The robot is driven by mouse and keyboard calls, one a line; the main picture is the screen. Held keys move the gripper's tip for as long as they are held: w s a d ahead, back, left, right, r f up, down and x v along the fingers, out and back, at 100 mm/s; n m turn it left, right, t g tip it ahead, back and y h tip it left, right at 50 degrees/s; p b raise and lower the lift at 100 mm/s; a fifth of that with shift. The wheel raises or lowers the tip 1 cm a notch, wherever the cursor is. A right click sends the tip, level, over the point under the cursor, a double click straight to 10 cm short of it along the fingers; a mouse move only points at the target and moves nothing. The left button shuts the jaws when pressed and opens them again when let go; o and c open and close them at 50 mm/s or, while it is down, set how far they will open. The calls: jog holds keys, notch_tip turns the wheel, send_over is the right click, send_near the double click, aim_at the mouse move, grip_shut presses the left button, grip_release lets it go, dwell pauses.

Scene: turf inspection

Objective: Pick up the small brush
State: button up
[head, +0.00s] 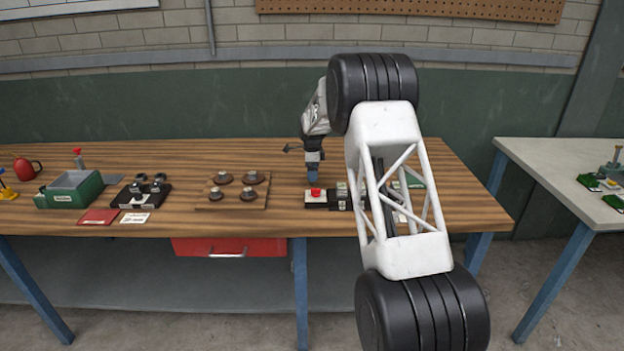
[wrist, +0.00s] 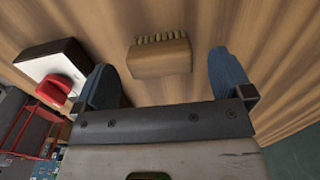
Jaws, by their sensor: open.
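The small brush (wrist: 160,57) is a wooden block with a row of pale bristles along its far edge. It lies on the wooden bench in the wrist view, ahead of and between my two blue fingers. My gripper (wrist: 164,74) is open, with one finger to each side of the brush and nothing held. I cannot tell how far the fingertips are above the bench. In the head view my gripper (head: 313,176) points down over the bench, and I cannot make out the brush there.
A white and black box (wrist: 48,59) with a red button (wrist: 55,90) sits close to my left finger. On the bench (head: 270,224) are a board with round dark pieces (head: 232,203), a black holder (head: 140,198) and a green box (head: 75,201). A second table (head: 560,160) stands right.

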jog(key=shift+f, duration=1)
jog(key=shift+c, duration=0.3)
jog(key=c, duration=1)
